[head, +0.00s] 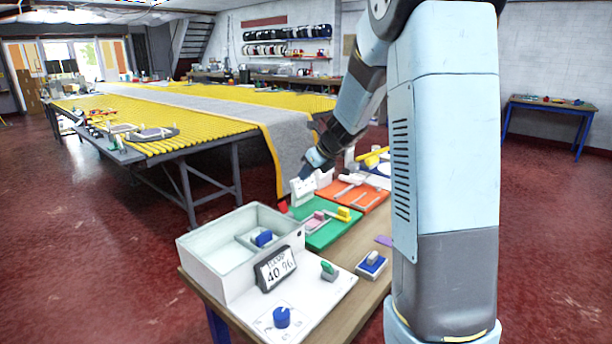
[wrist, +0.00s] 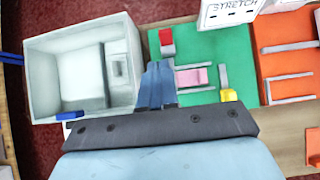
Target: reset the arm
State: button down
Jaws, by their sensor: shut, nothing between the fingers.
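My gripper (wrist: 158,85) is shut and empty. In the wrist view its fingertips are over the strip between the white box and the green mat, apart from the small things there. In the head view my gripper (head: 306,172) shows small at the end of my arm, above the workbench, near a white sign card. My arm reaches out from the right side of the head view and bends down toward the bench.
The workbench (head: 340,262) carries a white box (head: 212,262), a humidity display (head: 275,268), a green mat (head: 322,236) and an orange mat (head: 372,200). A red block (wrist: 166,37) lies near my fingers. A long yellow-slatted table (head: 200,137) stands behind left. Open floor (head: 120,250) lies left.

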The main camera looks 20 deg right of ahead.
jog(key=s+a+r+n, duration=0.2)
jog(key=s+r+n, duration=0.1)
jog(key=s+n, duration=0.25)
jog(key=s+a+r+n+g, duration=0.1)
jog(key=s+r+n, duration=0.2)
jog(key=s+n, duration=0.3)
jog(key=s+a+r+n, duration=0.2)
jog(key=s+r+n, duration=0.2)
jog(key=s, duration=0.4)
jog(key=s+d+n+h, duration=0.2)
jog(key=s+n+h, duration=0.2)
jog(key=s+n, duration=1)
jog(key=s, duration=0.4)
jog(key=shift+d, duration=0.15)
